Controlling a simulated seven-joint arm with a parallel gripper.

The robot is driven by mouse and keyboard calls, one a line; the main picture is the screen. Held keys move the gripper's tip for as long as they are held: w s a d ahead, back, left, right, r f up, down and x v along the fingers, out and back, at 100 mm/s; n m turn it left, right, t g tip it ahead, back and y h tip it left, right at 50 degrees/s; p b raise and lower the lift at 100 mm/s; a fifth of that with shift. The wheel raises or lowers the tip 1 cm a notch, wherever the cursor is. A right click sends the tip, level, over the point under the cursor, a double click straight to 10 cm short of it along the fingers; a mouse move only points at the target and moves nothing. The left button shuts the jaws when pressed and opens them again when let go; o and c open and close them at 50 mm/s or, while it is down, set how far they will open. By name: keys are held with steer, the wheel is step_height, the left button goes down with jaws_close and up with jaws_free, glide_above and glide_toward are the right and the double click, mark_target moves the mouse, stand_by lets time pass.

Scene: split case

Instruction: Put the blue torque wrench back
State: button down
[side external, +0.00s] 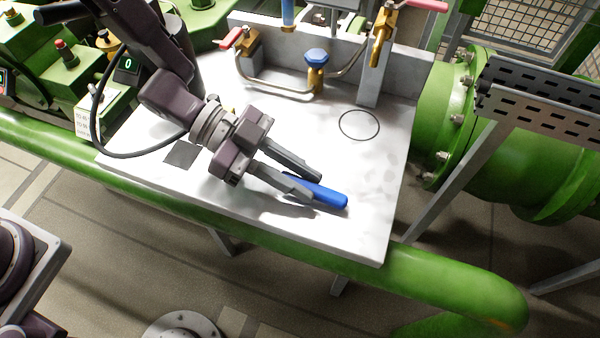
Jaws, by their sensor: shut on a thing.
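The blue torque wrench (328,196) shows as a blue handle low over the front of the white worktop (330,228). My gripper (314,187) reaches in from the upper left, angled down to the right, and is shut on the wrench. I cannot tell whether the wrench touches the worktop or is held just above it.
A black circle outline (359,125) and a dark square (182,153) mark the worktop. Behind stand a blue-capped brass valve (316,70), curved pipes and red-handled valves (232,38). A grey post (372,80) rises at the back right. The worktop's right part is clear.

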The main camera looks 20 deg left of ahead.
steer(key=shift+f, duration=0.2)
steer(key=c, duration=1.2)
jaws_free()
steer(key=shift+o, duration=0.2)
steer(key=o, duration=0.5)
step_height(320, 180, up, 10)
steer(key=shift+f, duration=0.1)
